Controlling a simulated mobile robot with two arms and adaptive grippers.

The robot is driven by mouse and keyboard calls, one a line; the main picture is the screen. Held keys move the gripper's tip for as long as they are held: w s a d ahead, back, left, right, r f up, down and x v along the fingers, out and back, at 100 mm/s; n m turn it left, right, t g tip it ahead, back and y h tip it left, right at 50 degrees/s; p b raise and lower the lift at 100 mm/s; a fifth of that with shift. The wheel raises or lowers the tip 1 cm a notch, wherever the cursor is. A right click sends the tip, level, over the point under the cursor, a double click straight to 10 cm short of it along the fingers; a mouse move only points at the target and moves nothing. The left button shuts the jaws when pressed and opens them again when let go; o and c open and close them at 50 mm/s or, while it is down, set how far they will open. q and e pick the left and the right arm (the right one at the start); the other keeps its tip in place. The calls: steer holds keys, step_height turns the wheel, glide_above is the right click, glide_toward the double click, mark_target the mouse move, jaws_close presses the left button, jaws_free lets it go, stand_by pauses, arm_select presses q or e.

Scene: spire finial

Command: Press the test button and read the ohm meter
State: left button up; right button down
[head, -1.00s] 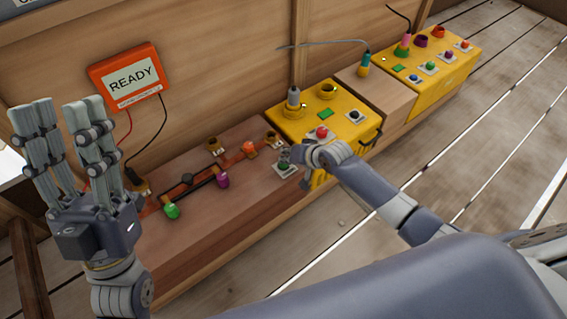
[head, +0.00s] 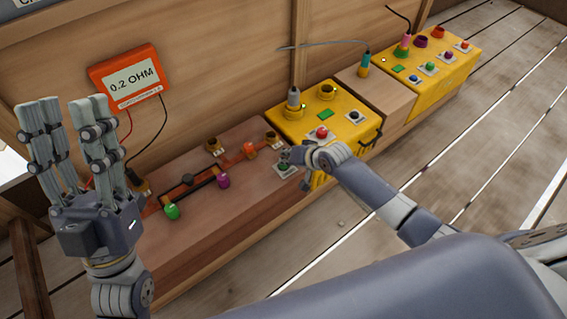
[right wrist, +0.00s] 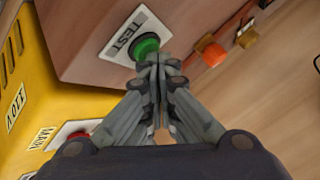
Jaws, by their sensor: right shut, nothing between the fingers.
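The orange ohm meter (head: 130,77) on the wooden wall reads "0.2 OHM" in the head view. The green test button (right wrist: 145,46) sits on a white plate marked TEST (right wrist: 122,38) in the right wrist view. My right gripper (right wrist: 160,60) is shut and empty, its fingertips at the button's edge and seemingly touching it. In the head view my right gripper (head: 288,158) partly covers the button (head: 284,167). My left gripper (head: 68,128) is open and empty, raised at the left, fingers pointing up.
A yellow box (head: 345,132) with a red button (head: 321,132) stands close beside my right gripper. The wooden bench (head: 190,250) carries an orange track with green, purple and orange knobs. A second yellow box (head: 440,75) stands further right. The plank floor in front is clear.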

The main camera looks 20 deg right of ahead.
steer(key=shift+r+p, duration=0.4)
steer(key=shift+p, duration=0.1)
arm_select(q)
steer(key=w+f+g+y, duration=0.2)
steer(key=w+f+g, duration=0.3)
steer(key=w+f, duration=0.1)
steer(key=shift+w+d+f+p, duration=0.15)
steer(key=shift+w+d+p, duration=0.2)
steer(key=shift+d+p, duration=0.1)
arm_select(e)
steer(key=shift+r, duration=0.35)
